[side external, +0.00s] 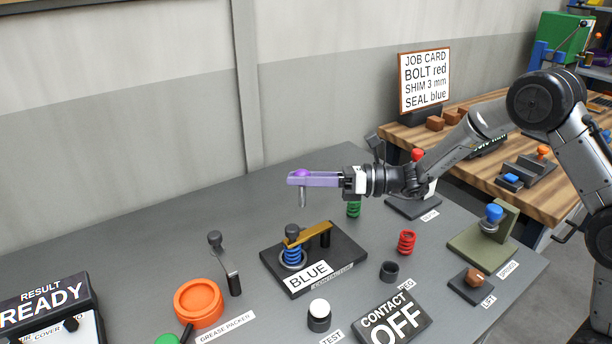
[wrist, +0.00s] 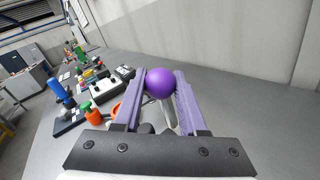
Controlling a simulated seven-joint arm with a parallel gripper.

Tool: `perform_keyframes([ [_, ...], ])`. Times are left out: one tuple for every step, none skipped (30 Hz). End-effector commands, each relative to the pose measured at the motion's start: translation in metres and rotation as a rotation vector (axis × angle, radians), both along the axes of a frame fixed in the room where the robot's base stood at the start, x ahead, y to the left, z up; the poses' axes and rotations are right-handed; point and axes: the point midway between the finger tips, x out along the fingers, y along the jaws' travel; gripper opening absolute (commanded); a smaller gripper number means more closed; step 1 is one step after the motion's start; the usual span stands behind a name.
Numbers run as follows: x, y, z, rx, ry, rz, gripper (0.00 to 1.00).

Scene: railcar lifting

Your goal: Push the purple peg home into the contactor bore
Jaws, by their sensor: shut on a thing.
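My gripper (side external: 297,179) is shut on the purple peg (side external: 303,198), high above the bench and left of its wrist. The peg's purple ball head (wrist: 160,82) sits between the two lilac fingers in the wrist view. Its grey shank (wrist: 170,114) hangs down, roughly upright in the side view, touching nothing below. Below it on the bench, a black base (side external: 345,248) carries a blue spring (side external: 293,256), a dark knob, a brass bar (side external: 315,234) and a BLUE sign. Its small label seems to read contactor. I cannot make out the bore.
A green spring (side external: 353,210), red spring (side external: 407,241) and black cup (side external: 389,271) stand right of the base. An upright lever (side external: 225,263) and orange ring (side external: 199,303) stand left. A CONTACT OFF sign (side external: 392,318) is in front. The bench's back left is clear.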

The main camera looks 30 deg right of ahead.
Motion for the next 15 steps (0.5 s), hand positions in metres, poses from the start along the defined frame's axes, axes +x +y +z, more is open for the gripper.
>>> perform_keyframes([
  [0.000,0.000,0.001,0.000,-0.003,-0.001,0.00],
  [0.000,0.000,0.001,0.001,-0.004,-0.001,0.00],
  [0.000,0.000,0.000,0.001,-0.003,-0.001,0.00],
  [0.000,0.000,-0.001,0.001,-0.003,-0.001,0.00],
  [0.000,0.000,-0.003,0.002,-0.002,-0.001,0.00],
  [0.001,0.000,-0.005,0.001,-0.002,-0.001,0.00],
  [0.001,0.000,-0.007,0.001,-0.002,-0.001,0.00],
  [0.001,0.000,-0.010,0.001,-0.002,-0.001,0.00],
  [0.001,0.000,-0.013,0.001,-0.002,-0.001,0.00],
  [0.001,0.000,-0.015,0.001,-0.002,-0.001,0.00],
  [0.001,0.000,-0.018,0.002,-0.001,-0.001,0.00],
  [0.001,0.000,-0.022,0.002,-0.001,-0.001,0.00],
  [0.001,0.000,-0.024,0.001,-0.002,-0.001,0.00],
  [0.000,0.000,-0.027,0.001,-0.002,-0.001,0.00],
  [0.000,0.000,-0.031,0.001,-0.001,-0.002,0.00],
])
